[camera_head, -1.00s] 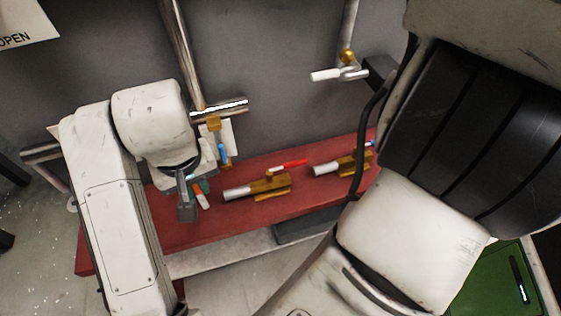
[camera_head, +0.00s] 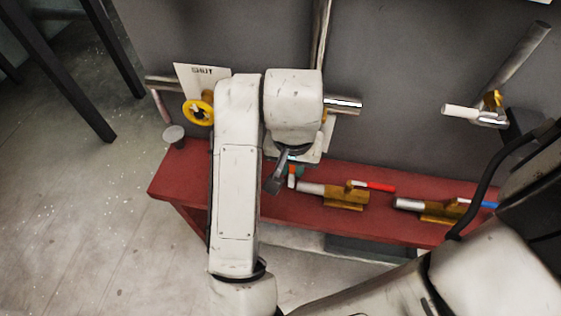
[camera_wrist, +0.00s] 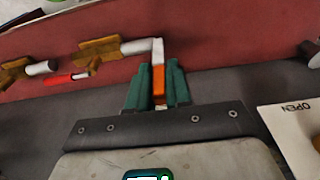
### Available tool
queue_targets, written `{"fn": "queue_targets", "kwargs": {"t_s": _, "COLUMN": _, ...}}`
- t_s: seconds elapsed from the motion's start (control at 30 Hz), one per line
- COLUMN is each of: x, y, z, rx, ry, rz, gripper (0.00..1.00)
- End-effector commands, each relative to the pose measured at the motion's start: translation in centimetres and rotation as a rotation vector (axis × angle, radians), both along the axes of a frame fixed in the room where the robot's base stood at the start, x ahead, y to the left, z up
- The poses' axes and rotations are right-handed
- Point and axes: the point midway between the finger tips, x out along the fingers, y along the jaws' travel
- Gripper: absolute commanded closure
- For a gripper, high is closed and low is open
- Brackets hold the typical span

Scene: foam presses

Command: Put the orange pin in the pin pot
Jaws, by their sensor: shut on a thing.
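My gripper (camera_wrist: 158,84) has green fingers and is shut on the orange pin (camera_wrist: 159,82), which has a white end pointing away from the fingers. In the head view my gripper (camera_head: 283,176) is partly hidden by my arm, and the pin (camera_head: 292,178) shows as a small orange and white piece above the red bench. A small grey cup (camera_head: 173,134), which looks like the pin pot, stands at the bench's far left end, well left of the gripper. Its inside is too small to make out.
The red bench (camera_head: 180,185) runs along a grey wall. Two brass fittings lie on it right of my gripper, one with a red handle (camera_head: 346,195), one with a blue (camera_head: 440,209). A yellow handwheel (camera_head: 198,112) and pipes are at the wall.

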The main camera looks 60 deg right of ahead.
Motion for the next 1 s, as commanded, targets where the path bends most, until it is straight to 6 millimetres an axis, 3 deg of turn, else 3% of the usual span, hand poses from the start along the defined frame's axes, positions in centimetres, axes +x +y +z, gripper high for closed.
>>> {"fn": "queue_targets", "kwargs": {"t_s": 0.1, "x": 2.1, "y": -1.7, "z": -1.2, "rx": -0.003, "ry": 0.006, "rz": 0.000, "gripper": 1.00}}
{"fn": "queue_targets", "kwargs": {"t_s": 0.4, "x": 5.3, "y": -3.5, "z": -5.8, "rx": 0.002, "ry": 0.002, "rz": 0.000, "gripper": 1.00}}
{"fn": "queue_targets", "kwargs": {"t_s": 0.67, "x": 6.2, "y": -4.2, "z": -7.2, "rx": 0.002, "ry": 0.002, "rz": 0.000, "gripper": 1.00}}
{"fn": "queue_targets", "kwargs": {"t_s": 0.87, "x": 6.2, "y": -4.1, "z": -9.9, "rx": 0.001, "ry": 0.002, "rz": 0.002, "gripper": 1.00}}
{"fn": "queue_targets", "kwargs": {"t_s": 1.0, "x": 6.2, "y": -4.1, "z": -10.1, "rx": -0.001, "ry": -0.001, "rz": 0.001, "gripper": 1.00}}
